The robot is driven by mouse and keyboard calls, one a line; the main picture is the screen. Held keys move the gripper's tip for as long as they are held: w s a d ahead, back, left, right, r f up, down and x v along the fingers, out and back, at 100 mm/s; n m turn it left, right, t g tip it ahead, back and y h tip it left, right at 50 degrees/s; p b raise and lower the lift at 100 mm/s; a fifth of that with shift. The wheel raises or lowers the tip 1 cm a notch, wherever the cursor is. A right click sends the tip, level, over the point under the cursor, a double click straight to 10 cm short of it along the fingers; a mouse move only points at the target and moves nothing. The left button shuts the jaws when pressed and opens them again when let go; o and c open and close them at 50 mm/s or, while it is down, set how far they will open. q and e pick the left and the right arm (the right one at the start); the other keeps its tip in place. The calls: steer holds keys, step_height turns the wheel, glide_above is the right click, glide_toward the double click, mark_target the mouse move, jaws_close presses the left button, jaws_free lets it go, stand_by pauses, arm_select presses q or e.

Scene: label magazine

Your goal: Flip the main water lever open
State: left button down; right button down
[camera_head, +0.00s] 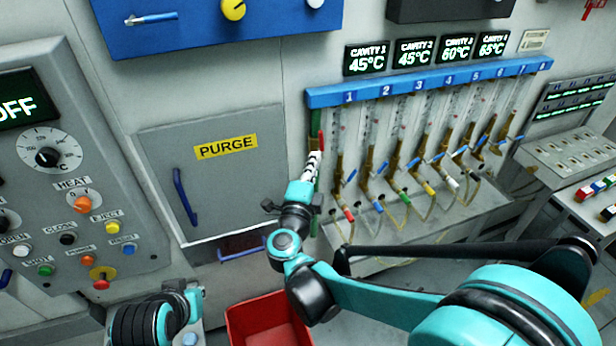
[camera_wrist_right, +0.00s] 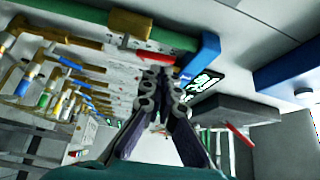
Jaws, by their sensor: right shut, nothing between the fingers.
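The main water lever is a red handle (camera_head: 321,142) on the green upright pipe (camera_head: 315,122), left of the blue manifold. It also shows in the right wrist view (camera_wrist_right: 152,53), beside a brass valve body (camera_wrist_right: 130,22). My right gripper (camera_head: 315,154) is shut and empty, just below the lever in the head view. In the right wrist view its fingertips (camera_wrist_right: 158,72) are very close to the red handle; I cannot tell whether they touch it. The gripper partly hides the pipe. Part of my left arm shows at bottom left, without visible fingers.
The blue manifold (camera_head: 420,84) carries several numbered flow tubes with brass valves and coloured hoses on the right. A PURGE door (camera_head: 230,190) with a blue handle is on the left. A red bin (camera_head: 268,322) stands below.

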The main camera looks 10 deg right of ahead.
mark_target(322, 145)
steer(key=x, duration=0.5)
steer(key=shift+w+d+r, duration=0.2)
steer(key=shift+w+d, duration=0.2)
steer(key=shift+d, duration=0.15)
steer(key=shift+s+r, duration=0.1)
